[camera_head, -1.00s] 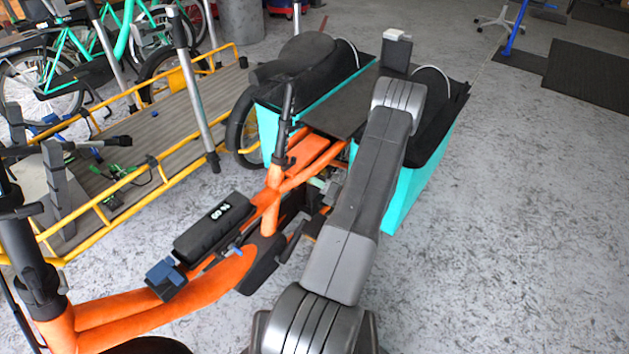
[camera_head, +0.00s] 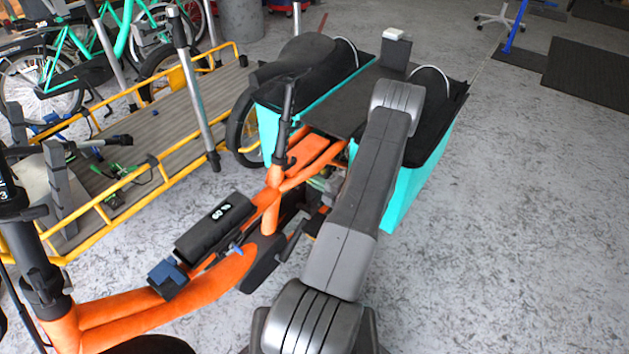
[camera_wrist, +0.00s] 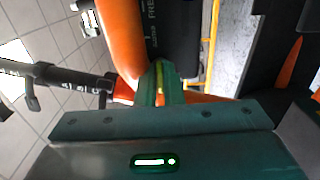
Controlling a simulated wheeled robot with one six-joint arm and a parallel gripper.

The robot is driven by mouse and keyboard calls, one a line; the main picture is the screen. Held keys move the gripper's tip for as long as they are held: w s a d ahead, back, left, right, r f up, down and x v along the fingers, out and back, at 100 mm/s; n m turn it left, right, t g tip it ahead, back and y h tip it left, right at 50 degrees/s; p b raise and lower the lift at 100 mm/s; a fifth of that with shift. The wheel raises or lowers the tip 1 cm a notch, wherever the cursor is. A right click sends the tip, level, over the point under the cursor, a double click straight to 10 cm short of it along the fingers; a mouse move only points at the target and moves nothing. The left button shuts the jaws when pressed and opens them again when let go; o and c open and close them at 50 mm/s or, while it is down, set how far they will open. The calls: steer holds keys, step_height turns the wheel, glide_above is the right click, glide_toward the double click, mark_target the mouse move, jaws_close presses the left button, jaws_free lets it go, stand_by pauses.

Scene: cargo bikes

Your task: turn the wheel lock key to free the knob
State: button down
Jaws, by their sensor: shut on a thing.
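In the wrist view, my gripper (camera_wrist: 160,84) has its narrow green fingers together beside the orange bike frame (camera_wrist: 119,38). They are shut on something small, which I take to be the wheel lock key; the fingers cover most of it. The lock and the knob cannot be made out. In the head view, the orange cargo bike (camera_head: 215,285) stands left of my arm, with a black battery case (camera_head: 213,228) on its frame. My gripper is hidden in this view.
Teal side boxes (camera_head: 408,185) with black covers flank the bike's rear behind my arm. A flat cargo bed with yellow rails (camera_head: 125,181) stands at left. Green bikes (camera_head: 50,75) are at the back left.

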stand_by(0.4)
steer(key=c, duration=1.6)
jaws_free()
steer(key=shift+o, duration=0.2)
steer(key=shift+d, duration=0.1)
steer(key=p+v, duration=0.1)
steer(key=v, duration=1.2)
steer(key=shift+s+d, duration=0.25)
steer(key=b+x, duration=0.1)
steer(key=x, duration=1.3)
steer(key=shift+s+d, duration=0.1)
steer(key=shift+d, duration=0.05)
